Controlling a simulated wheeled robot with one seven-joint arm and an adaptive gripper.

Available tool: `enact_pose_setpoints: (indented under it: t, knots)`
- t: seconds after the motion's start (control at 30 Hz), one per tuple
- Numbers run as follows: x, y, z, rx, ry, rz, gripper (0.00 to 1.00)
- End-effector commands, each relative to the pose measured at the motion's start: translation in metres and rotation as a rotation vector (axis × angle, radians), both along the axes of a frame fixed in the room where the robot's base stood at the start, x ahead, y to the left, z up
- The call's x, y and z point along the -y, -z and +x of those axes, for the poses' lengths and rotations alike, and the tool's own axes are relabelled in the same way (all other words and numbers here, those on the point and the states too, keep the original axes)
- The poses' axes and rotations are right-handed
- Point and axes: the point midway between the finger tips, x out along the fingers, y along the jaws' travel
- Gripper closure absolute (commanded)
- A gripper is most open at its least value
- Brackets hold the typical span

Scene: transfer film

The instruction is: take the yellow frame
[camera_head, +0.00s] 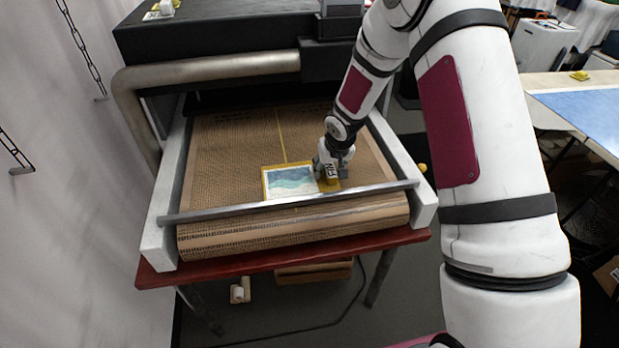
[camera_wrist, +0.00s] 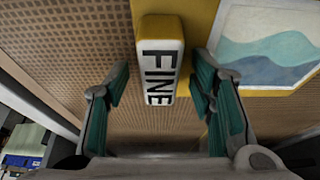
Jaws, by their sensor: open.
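The yellow frame (camera_head: 266,184) lies on the brown mesh belt, with a pale picture of blue-green waves inside it. My gripper (camera_head: 332,174) is low over its right end in the head view and covers part of it. In the wrist view the yellow frame (camera_wrist: 203,22) fills the upper right, behind a pale block (camera_wrist: 161,60) marked FINE. My open gripper (camera_wrist: 160,85) has one finger on each side of this block, with gaps showing. I cannot tell whether the block is joined to the frame.
The brown belt (camera_head: 225,150) runs under a dark dryer hood (camera_head: 225,40). A metal bar (camera_head: 230,212) crosses the belt just in front of the frame, and white rails flank it. A table with a blue sheet (camera_head: 590,112) stands at right. The belt left of the frame is clear.

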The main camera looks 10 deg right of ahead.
Motion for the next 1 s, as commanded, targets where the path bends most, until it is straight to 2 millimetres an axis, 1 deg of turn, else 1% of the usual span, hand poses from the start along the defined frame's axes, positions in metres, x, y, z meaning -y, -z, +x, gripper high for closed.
enact_pose_setpoints:
  t: [0.23,0.27,0.3,0.37,0.4,0.43,0.47,0.83,1.0]
  knots:
    - [0.0,0.001,0.001,0.001,0.0,0.0,0.5]
    - [0.0,0.001,0.001,0.0,0.0,0.0,0.57]
    - [0.0,0.001,0.001,0.0,0.0,0.0,0.66]
    - [0.0,0.001,0.001,0.0,0.0,0.0,0.79]
    - [0.0,0.001,0.001,0.0,0.0,0.0,0.89]
    - [0.0,0.001,0.0,0.0,0.0,0.0,0.95]
    - [0.0,0.001,0.0,0.0,0.0,0.0,1.0]
    - [0.0,-0.001,0.0,0.0,0.0,0.0,1.0]
    - [0.0,-0.013,0.0,0.0,0.001,-0.001,1.0]
